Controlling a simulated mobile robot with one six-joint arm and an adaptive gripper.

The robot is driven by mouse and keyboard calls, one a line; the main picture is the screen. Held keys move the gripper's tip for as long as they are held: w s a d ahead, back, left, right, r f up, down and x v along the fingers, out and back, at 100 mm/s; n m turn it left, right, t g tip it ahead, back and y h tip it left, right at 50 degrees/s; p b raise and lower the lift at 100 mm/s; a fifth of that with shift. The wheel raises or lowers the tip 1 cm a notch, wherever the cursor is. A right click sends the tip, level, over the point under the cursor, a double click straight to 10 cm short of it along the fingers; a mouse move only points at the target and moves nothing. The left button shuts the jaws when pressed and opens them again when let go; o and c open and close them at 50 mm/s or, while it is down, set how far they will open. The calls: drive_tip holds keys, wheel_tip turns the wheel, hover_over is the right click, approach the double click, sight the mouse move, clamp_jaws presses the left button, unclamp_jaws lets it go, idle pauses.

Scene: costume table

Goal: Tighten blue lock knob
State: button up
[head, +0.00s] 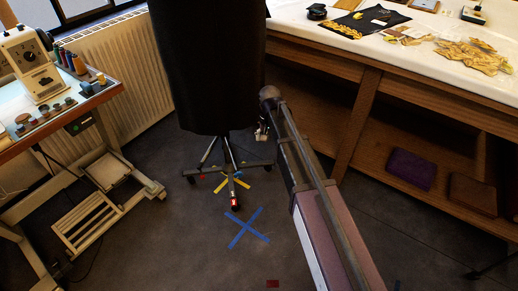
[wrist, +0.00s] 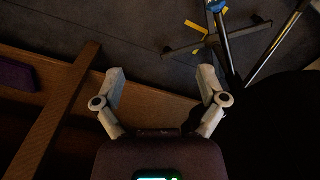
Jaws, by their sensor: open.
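A black dress form or covered figure (head: 220,70) stands on a wheeled stand (head: 229,165) in the head view. The stand's legs and pole also show at the top right of the wrist view (wrist: 229,50). A small blue patch (wrist: 217,5) shows at the top of the wrist view by the pole; I cannot tell whether it is the lock knob or floor tape. My gripper (wrist: 162,74) is open and empty, with its fingers spread apart. In the head view it is small and partly hidden beside the form's lower right edge.
A wooden workbench (head: 360,85) with open shelves runs along the right. A sewing table (head: 75,105) stands at the left by a radiator (head: 112,60). A blue tape cross (head: 247,228) marks clear floor in front of the stand.

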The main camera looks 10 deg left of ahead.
sight(238, 172)
drive_tip(key=w+a+f+n+b, duration=0.1)
drive_tip(key=a+f+n+b, duration=0.5)
drive_tip(key=a+f+b, duration=0.7)
drive_tip(key=shift+a+f, duration=0.15)
drive_tip(key=shift+a, duration=0.05)
drive_tip(key=shift+w, duration=0.1)
wheel_tip(238, 172, down, 14)
drive_tip(key=b, duration=1.3)
drive_tip(key=shift+b, duration=0.4)
drive_tip(key=c, duration=1.1)
